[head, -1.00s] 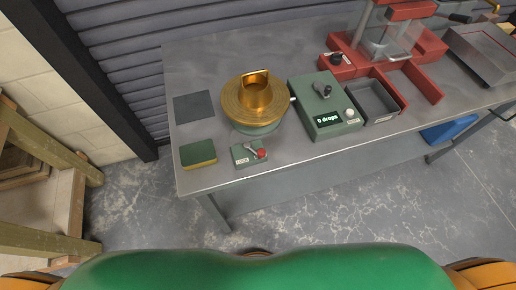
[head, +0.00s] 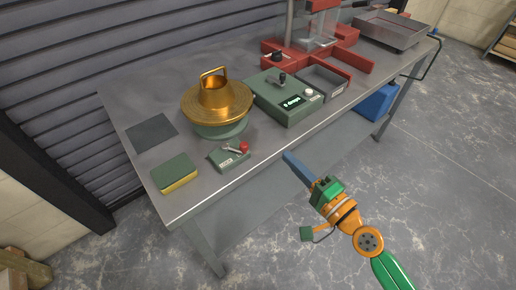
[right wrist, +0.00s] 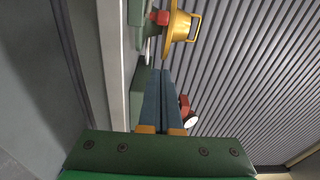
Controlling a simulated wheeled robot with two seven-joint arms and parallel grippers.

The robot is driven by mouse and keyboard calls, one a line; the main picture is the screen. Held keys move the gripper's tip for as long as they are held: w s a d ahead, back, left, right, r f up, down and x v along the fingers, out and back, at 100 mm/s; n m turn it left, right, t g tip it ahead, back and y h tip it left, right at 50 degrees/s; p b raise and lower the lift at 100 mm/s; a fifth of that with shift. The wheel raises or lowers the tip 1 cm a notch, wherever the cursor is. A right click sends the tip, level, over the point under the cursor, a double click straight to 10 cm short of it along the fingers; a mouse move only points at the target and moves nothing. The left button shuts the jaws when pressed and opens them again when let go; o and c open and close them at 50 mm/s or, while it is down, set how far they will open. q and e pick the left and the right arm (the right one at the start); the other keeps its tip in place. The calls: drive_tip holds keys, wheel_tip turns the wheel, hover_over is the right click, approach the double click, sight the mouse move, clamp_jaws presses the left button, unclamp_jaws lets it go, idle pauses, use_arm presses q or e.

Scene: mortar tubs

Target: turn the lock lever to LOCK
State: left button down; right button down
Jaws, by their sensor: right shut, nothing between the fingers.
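The lock lever (head: 236,150) is a short grey arm with a red knob (head: 244,147), on a small green box (head: 221,158) at the table's front edge. A small pale label on the box is too small to read surely. The red knob also shows at the top of the right wrist view (right wrist: 160,17). My right gripper (head: 287,156) is shut and empty, its blue fingers pointing up-left, to the right of the lever box and apart from it. The closed fingers also show in the right wrist view (right wrist: 160,75). My left gripper is not in view.
A brass collar (head: 215,100) on a green base stands behind the lever box. A green box with a "0 drops" display (head: 293,102) stands to the right. A green and yellow sponge (head: 176,173) and a dark square pad (head: 151,132) lie to the left. Floor in front is clear.

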drive_tip(key=shift+w, duration=0.1)
drive_tip(key=p+x, duration=0.1)
drive_tip(key=x, duration=0.8)
drive_tip(key=shift+w+a, duration=0.15)
drive_tip(key=shift+w, duration=0.15)
drive_tip(key=s+a+p, duration=0.2)
drive_tip(key=shift+s+a, duration=0.15)
drive_tip(key=shift+s, duration=0.1)
drive_tip(key=shift+s+a, duration=0.15)
drive_tip(key=shift+s, duration=0.2)
drive_tip(key=shift+f, duration=0.1)
drive_tip(key=shift+w, duration=0.1)
